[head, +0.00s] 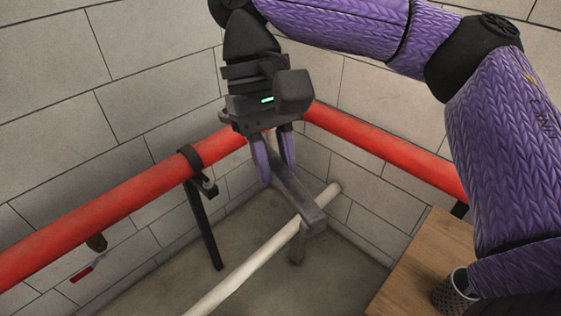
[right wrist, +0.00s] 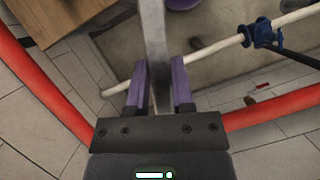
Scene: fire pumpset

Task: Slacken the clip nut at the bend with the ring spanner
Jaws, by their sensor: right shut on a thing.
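My right gripper (head: 276,176) is shut on a grey metal bar (head: 300,200), which looks like the spanner's shank. The bar slants down to the right, its far end above the white pipe in the head view. The bar (right wrist: 154,35) also runs up out of the right wrist view from between the purple fingers (right wrist: 160,88); I cannot make out a ring on it. A dark clip (head: 190,157) wraps the red pipe left of the gripper, with a small dark fitting (head: 209,187) beside it, perhaps its nut. The red pipe's bend is hidden behind my gripper. My left gripper is not in view.
The red pipe (head: 110,216) runs along both walls. A white pipe (head: 250,262) crosses low, with a blue fitting (right wrist: 262,34) on it in the wrist view. A black leg (head: 203,228) stands under the clip. A wooden top (head: 415,268) bears a mesh cup (head: 450,292).

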